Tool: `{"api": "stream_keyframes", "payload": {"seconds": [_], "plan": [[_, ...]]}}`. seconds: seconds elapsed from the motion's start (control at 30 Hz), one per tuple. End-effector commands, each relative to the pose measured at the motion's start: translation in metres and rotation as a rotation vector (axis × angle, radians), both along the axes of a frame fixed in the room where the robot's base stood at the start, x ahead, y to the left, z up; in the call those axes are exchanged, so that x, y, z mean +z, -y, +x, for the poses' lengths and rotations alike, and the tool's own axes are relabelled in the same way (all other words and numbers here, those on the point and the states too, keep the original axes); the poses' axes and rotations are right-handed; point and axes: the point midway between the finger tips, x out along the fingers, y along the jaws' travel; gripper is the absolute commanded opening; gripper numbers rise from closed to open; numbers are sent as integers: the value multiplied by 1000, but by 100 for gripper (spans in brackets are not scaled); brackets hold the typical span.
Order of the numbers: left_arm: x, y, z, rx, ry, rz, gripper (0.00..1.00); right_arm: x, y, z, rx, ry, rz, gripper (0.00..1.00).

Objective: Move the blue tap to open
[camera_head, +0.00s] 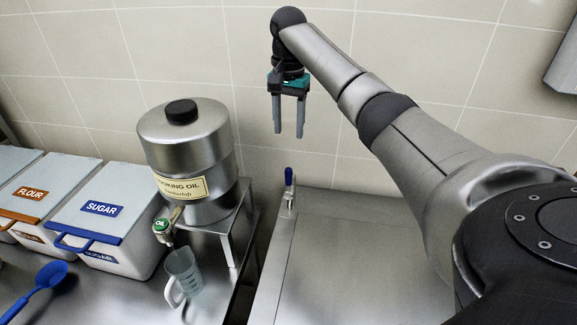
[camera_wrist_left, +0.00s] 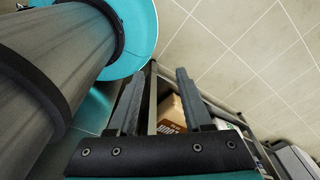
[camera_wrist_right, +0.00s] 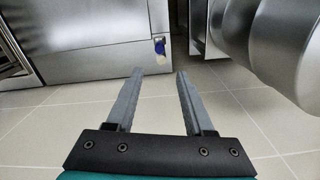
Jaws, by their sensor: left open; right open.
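The blue tap (camera_head: 288,178) is a small upright blue handle on a metal fitting at the back left corner of the steel surface. In the right wrist view the blue tap (camera_wrist_right: 160,47) shows beyond and between the fingertips, against a steel front. My right gripper (camera_head: 288,134) hangs open and empty, fingers down, above the tap in the picture and apart from it. It also shows open in the right wrist view (camera_wrist_right: 157,72). My left gripper (camera_wrist_left: 158,72) is open and empty in the left wrist view, away from the tap, facing a wall and shelf.
A steel cooking oil dispenser (camera_head: 187,150) with a green-labelled tap stands left on a metal stand, with a measuring jug (camera_head: 184,275) below. Flour (camera_head: 35,195) and sugar (camera_head: 105,215) bins and a blue ladle (camera_head: 45,277) lie further left. The steel surface (camera_head: 350,260) is clear.

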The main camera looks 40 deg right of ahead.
Motion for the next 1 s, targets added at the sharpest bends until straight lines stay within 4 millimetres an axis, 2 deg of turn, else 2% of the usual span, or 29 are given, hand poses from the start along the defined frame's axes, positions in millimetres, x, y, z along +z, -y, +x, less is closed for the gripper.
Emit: {"api": "stream_keyframes", "payload": {"seconds": [0.1,0.23,0.4,0.6,0.8,1.0], "plan": [[-2,-11,-18,-4,-27,17,50,-22,0,-1,1,-4,0,53],[-4,-17,-27,-5,-44,24,50,-51,0,-2,1,-5,-1,53],[-6,-17,-25,-5,-41,24,50,-88,-1,-1,1,-4,-1,53],[-9,-13,-14,-3,-23,18,50,-123,0,-1,1,-2,-1,53],[-10,-7,-10,-1,-15,10,50,-140,-1,-1,3,-1,-2,53],[-10,-7,-11,-1,-16,10,50,-142,-1,-1,2,1,-2,53]]}}
